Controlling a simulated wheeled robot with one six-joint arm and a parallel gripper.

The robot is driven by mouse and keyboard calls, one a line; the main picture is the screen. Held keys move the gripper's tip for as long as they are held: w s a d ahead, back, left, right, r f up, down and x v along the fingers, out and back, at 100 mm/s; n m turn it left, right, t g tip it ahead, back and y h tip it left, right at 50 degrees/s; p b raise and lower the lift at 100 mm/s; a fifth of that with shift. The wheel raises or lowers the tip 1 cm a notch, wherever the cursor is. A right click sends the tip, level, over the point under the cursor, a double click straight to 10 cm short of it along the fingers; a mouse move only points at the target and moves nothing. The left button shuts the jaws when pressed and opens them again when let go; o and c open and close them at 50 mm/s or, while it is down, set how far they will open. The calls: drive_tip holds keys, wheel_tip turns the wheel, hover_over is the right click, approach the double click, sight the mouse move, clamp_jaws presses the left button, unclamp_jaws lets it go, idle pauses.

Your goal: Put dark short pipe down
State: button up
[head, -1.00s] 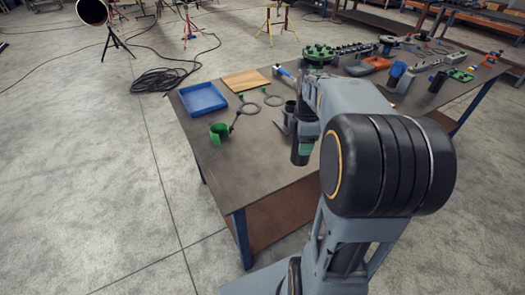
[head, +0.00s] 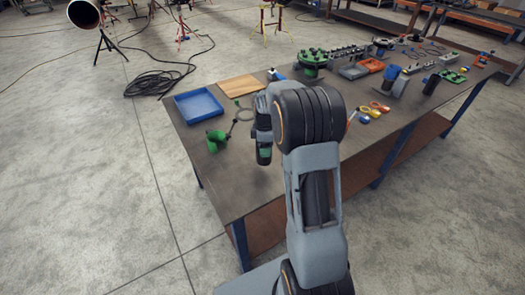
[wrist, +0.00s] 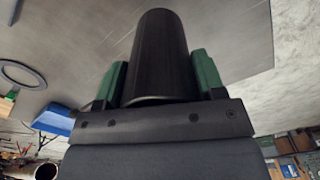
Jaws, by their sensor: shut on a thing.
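The dark short pipe (wrist: 158,55) is a smooth black cylinder. In the wrist view it sits between the two green fingers of my gripper (wrist: 160,82), which is shut on it. The pipe's far end points toward the grey table top (wrist: 235,35). In the head view my gripper (head: 264,150) hangs over the near left part of the table (head: 235,190), right of a green cup-like part (head: 215,141). My arm hides much of the gripper, and the pipe barely shows there. I cannot tell whether the pipe touches the table.
A blue tray (head: 198,104) and a wooden board (head: 240,86) lie at the table's left back. A green flanged part (head: 313,62), an orange tray (head: 372,65) and several tools lie farther along. The table's front left corner is bare.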

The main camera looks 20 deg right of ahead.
drive_tip(key=shift+w+a+f, duration=0.15)
drive_tip(key=shift+w+f, duration=0.2)
drive_tip(key=shift+f, duration=1.6)
drive_tip(key=shift+f, duration=0.1)
drive_tip(key=o, duration=1.1)
drive_tip(key=shift+o, duration=0.2)
